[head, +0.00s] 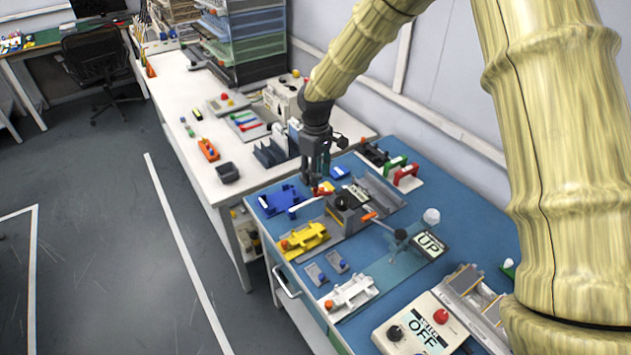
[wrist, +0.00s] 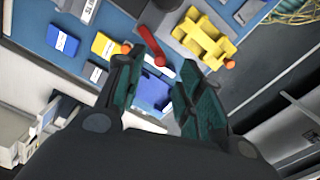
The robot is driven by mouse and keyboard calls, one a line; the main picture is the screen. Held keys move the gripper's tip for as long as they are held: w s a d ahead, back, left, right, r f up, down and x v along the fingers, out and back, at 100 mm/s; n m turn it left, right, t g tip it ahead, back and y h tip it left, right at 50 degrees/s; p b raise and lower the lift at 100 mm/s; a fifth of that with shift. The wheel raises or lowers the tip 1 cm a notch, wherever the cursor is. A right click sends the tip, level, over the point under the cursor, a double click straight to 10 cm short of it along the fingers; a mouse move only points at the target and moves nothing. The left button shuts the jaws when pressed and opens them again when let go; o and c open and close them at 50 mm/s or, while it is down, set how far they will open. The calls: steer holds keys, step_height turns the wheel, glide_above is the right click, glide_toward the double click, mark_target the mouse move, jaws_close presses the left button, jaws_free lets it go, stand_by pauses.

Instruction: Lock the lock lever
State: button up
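The lever I take for the lock lever is a red bar (head: 323,190) at the left of a grey fixture with a black knob (head: 343,202). In the wrist view the red lever (wrist: 151,45) runs slanting down, its lower end lying between and ahead of my fingertips. My gripper (wrist: 163,65) is open, with a clear gap between its fingers. In the head view my gripper (head: 318,178) points down just above the red lever. I cannot tell whether a finger touches it.
A blue holder (head: 283,200) lies left of the lever and a yellow holder (head: 304,238) in front. An orange-handled part (head: 369,216) sits to the right. An "UP" sign (head: 430,244) and a "SEALER OFF" box (head: 425,325) stand farther right. Red and green clamps (head: 405,173) are behind.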

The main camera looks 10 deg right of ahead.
step_height(320, 180, up, 8)
steer(key=shift+f, duration=0.25)
